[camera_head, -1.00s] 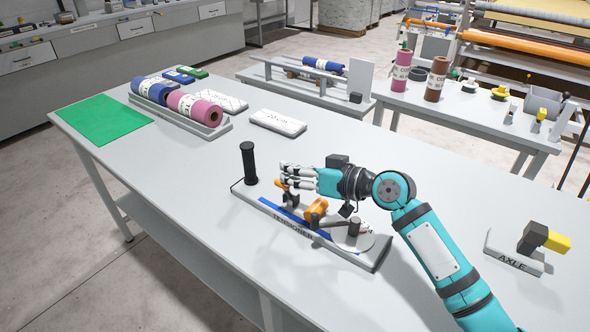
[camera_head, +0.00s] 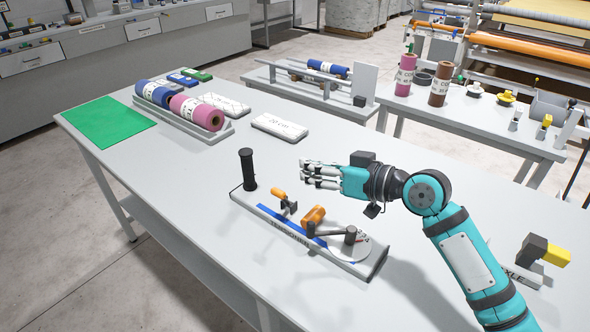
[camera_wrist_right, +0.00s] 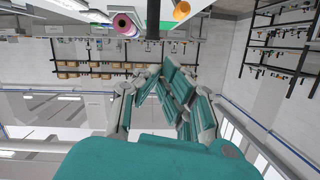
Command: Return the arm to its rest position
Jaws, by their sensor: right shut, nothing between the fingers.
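My right arm reaches in from the lower right in the head view. Its gripper (camera_head: 318,174) is shut and empty, held in the air above and behind the tensioner (camera_head: 262,212), apart from it. The gripper's teal and grey fingers also show in the right wrist view (camera_wrist_right: 160,90). The tensioner is a grey board on the table with a black upright post, two orange parts, a blue strip and a round dial with a dark lever. My left gripper is not in view.
The grey table (camera_head: 150,180) carries a green mat (camera_head: 107,126), a tray of blue and pink rolls (camera_head: 228,131), and a white labelled block (camera_head: 279,127). A side table behind holds upright rolls (camera_head: 439,85). The table's front left is clear.

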